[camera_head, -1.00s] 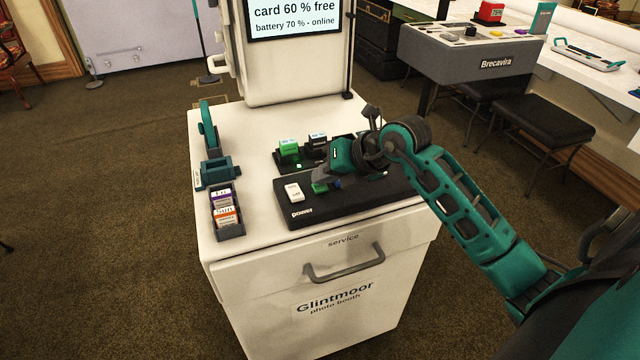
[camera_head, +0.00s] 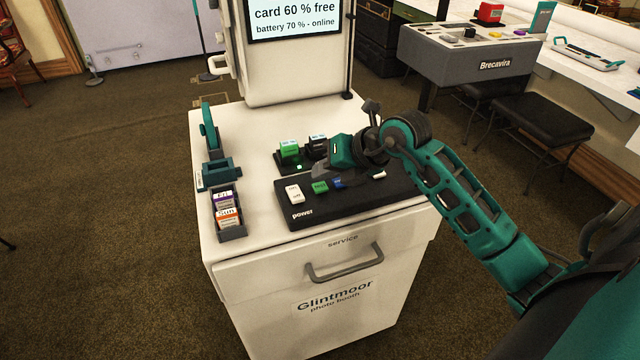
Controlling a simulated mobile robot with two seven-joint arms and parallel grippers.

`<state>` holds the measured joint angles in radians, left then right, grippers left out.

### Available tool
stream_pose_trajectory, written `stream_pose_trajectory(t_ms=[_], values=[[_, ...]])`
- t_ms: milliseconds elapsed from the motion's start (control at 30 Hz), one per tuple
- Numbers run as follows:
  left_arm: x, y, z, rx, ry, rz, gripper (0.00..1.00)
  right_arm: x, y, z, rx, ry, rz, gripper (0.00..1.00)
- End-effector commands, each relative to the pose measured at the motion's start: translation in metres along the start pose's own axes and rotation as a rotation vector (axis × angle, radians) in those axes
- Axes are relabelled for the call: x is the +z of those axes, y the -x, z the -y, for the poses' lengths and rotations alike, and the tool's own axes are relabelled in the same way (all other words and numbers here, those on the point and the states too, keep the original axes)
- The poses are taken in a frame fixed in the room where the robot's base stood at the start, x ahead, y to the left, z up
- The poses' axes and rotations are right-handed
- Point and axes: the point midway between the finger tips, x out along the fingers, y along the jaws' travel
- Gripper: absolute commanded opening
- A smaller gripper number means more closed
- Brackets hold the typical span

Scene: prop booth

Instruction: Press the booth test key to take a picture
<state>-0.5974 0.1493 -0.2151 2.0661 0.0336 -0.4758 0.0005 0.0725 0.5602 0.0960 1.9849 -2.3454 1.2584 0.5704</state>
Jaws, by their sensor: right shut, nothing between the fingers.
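The booth's black key panel (camera_head: 333,208) lies on the white cabinet top, with "power" printed at its front left corner. It carries a white key (camera_head: 294,194), a green key (camera_head: 320,187) and a blue key (camera_head: 337,183). The key labels are too small to read, so I cannot tell which is the test key. My left gripper is not in view.
The booth screen (camera_head: 295,17) reads card 60 % free, battery 70 % - online. A teal holder (camera_head: 219,173) and a tray of small boxes (camera_head: 232,233) line the left edge.

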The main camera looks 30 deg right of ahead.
Motion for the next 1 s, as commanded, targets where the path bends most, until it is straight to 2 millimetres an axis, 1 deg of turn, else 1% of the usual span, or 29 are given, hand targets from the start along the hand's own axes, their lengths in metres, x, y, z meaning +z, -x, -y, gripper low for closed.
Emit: stream_pose_trajectory(t_ms=[500,1000], values=[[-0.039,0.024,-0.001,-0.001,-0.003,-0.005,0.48,0.025,0.034,-0.025,0.0,0.001,0.001,0.0],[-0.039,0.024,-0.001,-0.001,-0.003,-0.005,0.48,0.025,0.035,-0.025,0.0,0.0,0.0,0.0]])
